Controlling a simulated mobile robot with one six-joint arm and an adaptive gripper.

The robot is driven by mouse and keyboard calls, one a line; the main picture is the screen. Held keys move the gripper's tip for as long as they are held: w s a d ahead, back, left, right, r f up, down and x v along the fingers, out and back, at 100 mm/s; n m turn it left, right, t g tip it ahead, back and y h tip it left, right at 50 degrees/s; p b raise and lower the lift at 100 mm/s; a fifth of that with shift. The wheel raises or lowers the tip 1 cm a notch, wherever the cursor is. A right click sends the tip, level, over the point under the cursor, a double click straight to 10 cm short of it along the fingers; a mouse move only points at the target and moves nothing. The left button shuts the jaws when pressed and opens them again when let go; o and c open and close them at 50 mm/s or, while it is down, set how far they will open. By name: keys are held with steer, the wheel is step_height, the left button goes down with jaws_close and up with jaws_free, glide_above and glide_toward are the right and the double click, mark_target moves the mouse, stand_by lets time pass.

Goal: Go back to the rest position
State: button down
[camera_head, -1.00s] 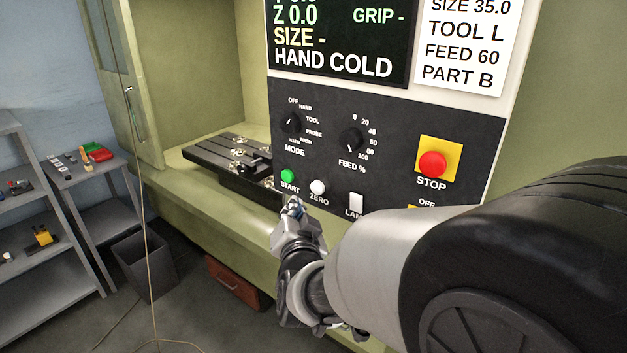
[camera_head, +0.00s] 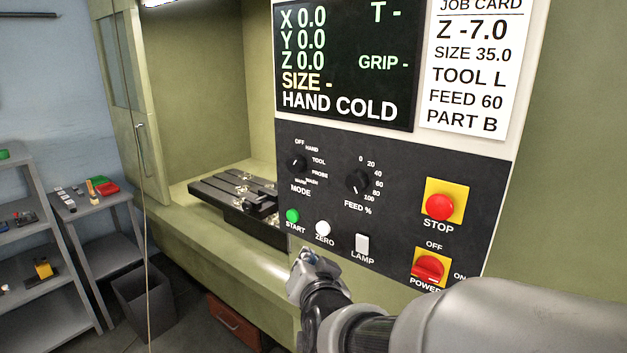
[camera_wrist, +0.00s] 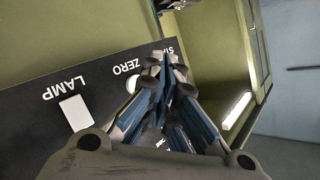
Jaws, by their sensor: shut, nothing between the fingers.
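My gripper (camera_head: 304,258) is shut and empty, just below the ZERO button at the lower edge of the control panel (camera_head: 330,190). In the wrist view its closed fingers (camera_wrist: 165,75) point past the panel's edge, with the ZERO button (camera_wrist: 132,84) and the LAMP switch (camera_wrist: 76,112) beside them. In the head view the green START button (camera_head: 292,215), white ZERO button (camera_head: 323,228) and white LAMP switch (camera_head: 362,243) are in plain sight. Whether the fingers touch the panel cannot be told.
The red STOP button (camera_head: 440,206) and red POWER switch (camera_head: 429,268) are on the panel's right. The slotted machine table (camera_head: 215,190) lies behind in the enclosure. Shelves (camera_head: 20,240) and a dark bin (camera_head: 143,295) stand left. A thin cord (camera_head: 147,230) hangs in front.

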steer(key=s+d+f+n+g+h, duration=0.1)
steer(key=s+d+g, duration=0.3)
steer(key=s, duration=1)
steer(key=s+d+f+n+g+h, duration=0.1)
steer(key=s+d+f+n+g, duration=0.2)
steer(key=s+d, duration=0.8)
steer(key=s+f+g, duration=0.1)
steer(key=s+g, duration=0.1)
steer(key=s, duration=0.2)
steer(key=shift+s+d+h, duration=0.25)
steer(key=shift+h, duration=0.15)
